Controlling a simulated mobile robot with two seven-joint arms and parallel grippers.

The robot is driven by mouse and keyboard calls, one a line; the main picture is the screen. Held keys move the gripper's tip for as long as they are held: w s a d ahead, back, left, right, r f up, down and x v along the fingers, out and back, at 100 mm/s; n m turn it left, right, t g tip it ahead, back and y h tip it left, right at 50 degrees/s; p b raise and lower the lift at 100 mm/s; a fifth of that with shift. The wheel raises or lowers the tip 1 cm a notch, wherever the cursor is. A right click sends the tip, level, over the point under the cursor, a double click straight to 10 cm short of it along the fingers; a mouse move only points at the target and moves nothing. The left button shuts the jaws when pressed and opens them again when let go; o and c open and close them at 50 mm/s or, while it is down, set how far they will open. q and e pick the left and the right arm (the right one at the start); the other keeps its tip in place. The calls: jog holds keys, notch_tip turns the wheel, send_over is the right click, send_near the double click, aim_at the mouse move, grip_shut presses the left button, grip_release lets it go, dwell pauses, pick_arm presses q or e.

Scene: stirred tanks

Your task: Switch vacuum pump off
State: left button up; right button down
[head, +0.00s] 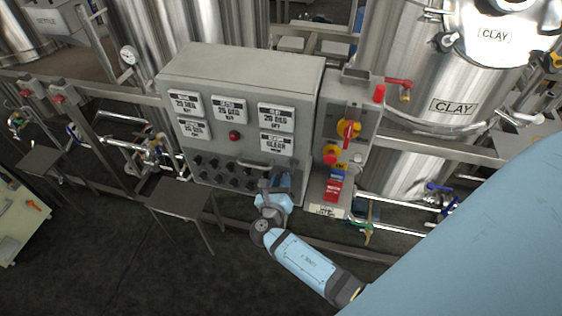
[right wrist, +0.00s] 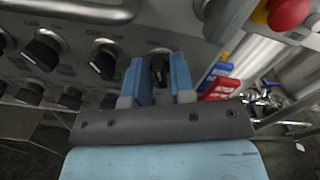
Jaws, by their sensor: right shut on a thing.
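The grey control panel (head: 240,85) stands in the middle of the head view, with rows of black knobs (head: 214,163) along its lower front. My right gripper (head: 277,184) is at the lower right of this panel. In the right wrist view my right gripper (right wrist: 162,78) has its two blue fingers on either side of a black knob (right wrist: 159,66) at the right end of the upper row, shut on it. The label above this knob is too blurred to read, and the fingers hide its sides. My left gripper is not in view.
Right of the panel is a box with a red and yellow switch (head: 347,131) and a red stop button (head: 330,155). Steel tanks (head: 420,65) and pipes stand behind. Dark floor is open in front.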

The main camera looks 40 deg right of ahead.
jog(key=shift+r+n, duration=0.1)
jog(key=shift+n, duration=0.5)
jog(key=shift+d, duration=0.1)
jog(key=shift+w, duration=0.1)
jog(key=c, duration=1.2)
grip_release()
